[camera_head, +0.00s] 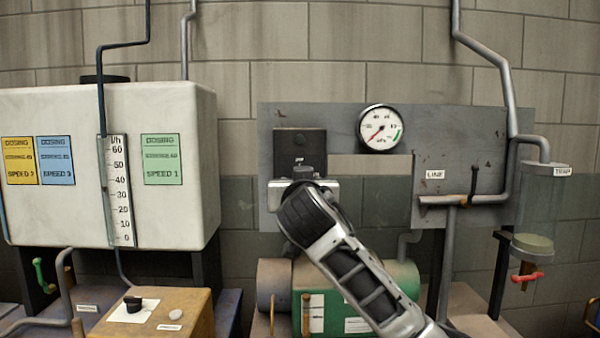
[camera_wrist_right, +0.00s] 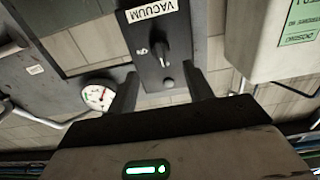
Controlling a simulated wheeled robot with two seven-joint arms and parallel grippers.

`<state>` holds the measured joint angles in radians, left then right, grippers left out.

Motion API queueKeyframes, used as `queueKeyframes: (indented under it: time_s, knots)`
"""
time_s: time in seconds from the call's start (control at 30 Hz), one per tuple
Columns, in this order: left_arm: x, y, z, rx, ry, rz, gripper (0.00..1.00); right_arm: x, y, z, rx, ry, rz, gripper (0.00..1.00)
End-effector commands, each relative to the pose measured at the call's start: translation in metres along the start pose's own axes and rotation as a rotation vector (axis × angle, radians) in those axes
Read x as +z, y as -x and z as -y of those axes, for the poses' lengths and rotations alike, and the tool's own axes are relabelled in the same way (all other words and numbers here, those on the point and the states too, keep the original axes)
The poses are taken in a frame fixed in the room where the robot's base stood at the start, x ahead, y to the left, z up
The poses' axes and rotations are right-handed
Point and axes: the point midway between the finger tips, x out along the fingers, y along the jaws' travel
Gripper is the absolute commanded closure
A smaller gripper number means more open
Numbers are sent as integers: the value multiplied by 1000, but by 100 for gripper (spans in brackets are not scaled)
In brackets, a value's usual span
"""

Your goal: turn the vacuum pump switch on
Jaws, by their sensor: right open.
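The vacuum switch is a dark box (camera_head: 299,143) on the grey wall panel, with its lower part behind my right gripper in the head view. In the right wrist view, which is rotated, the switch box (camera_wrist_right: 147,28) carries a VACUUM label and a black knob (camera_wrist_right: 156,53). My right gripper (camera_wrist_right: 160,93) is open and empty, with its fingers apart on either side of the box's near end. The knob lies ahead of the fingertips, roughly between their lines; I see no contact. In the head view my right gripper (camera_head: 303,178) is just below the switch. My left gripper is not in view.
A round pressure gauge (camera_head: 381,128) hangs right of the switch, its needle at the lower left. A LINE pipe valve (camera_head: 473,183) and a TRAP vessel (camera_head: 547,205) are farther right. A white dosing tank (camera_head: 90,215) stands left; a wooden box (camera_head: 165,315) with a knob is below it.

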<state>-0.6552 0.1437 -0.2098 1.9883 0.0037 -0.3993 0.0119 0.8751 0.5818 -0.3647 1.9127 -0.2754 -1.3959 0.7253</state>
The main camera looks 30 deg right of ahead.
Motion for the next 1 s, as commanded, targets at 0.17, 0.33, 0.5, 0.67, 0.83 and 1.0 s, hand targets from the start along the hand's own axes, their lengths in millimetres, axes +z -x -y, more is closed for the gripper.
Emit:
queueKeyframes:
  time_s: [0.17,0.33,0.5,0.67,0.83,1.0]
  knots:
    - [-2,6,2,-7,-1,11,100,-3,-38,0,2,2,2,49]
    - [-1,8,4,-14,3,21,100,-2,-61,0,1,0,1,49]
    - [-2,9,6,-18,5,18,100,-1,-72,0,-1,0,0,49]
    - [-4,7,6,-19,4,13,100,0,-73,0,-2,0,-1,49]
    - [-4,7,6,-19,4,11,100,0,-73,0,-2,0,-1,60]
    - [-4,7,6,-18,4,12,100,0,-73,0,-1,0,-1,93]
